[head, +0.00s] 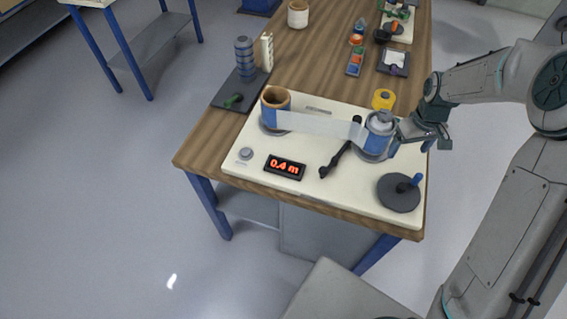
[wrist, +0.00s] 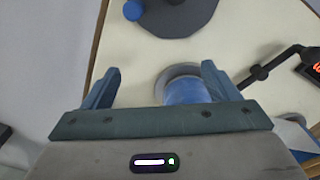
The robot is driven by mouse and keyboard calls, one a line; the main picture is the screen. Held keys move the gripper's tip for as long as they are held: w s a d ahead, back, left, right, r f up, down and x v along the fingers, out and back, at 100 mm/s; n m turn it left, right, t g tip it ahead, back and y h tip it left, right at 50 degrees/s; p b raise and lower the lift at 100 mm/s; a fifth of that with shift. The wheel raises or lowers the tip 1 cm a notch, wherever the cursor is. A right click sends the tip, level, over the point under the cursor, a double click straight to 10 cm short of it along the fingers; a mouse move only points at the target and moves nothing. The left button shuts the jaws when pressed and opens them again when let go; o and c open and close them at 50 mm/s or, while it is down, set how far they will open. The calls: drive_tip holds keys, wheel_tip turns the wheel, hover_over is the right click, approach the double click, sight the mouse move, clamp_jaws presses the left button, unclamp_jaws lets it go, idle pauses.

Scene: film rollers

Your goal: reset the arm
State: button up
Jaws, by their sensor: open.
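My gripper (head: 398,138) is open beside the right roller (head: 374,146), which carries blue film. In the wrist view, my gripper (wrist: 160,82) has its fingers spread, with the blue right roller (wrist: 187,90) between or just beyond them, closer to the right finger. I cannot tell whether they touch. A pale film strip (head: 318,123) runs from the left roller (head: 276,108), with its brown core, to the right roller. A black lever arm (head: 340,158) lies tilted on the cream board between the rollers and also shows in the wrist view (wrist: 268,72).
The cream board (head: 240,172) holds a display (head: 285,167) reading 0.4 m, a grey knob (head: 246,154) and a dark disc with a blue peg (head: 398,194). A yellow tape roll (head: 383,99) stands behind the right roller. Spools (head: 244,56) stand at back left.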

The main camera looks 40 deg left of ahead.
idle(0.3)
drive_tip(key=s+d+r+m+t, duration=0.1)
drive_tip(key=s+d+r+m, duration=0.2)
drive_tip(key=s+d+r, duration=0.5)
drive_tip(key=s+d+r+m+t, duration=0.25)
drive_tip(key=s+d+r, duration=0.35)
drive_tip(key=r, duration=0.4)
drive_tip(key=s+d+r+m, duration=0.1)
drive_tip(key=s+d+m, duration=0.1)
drive_tip(key=s, duration=0.8)
drive_tip(key=shift+s+d+r+m, duration=0.25)
drive_tip(key=shift+m, duration=0.6)
drive_tip(key=shift+w, duration=0.1)
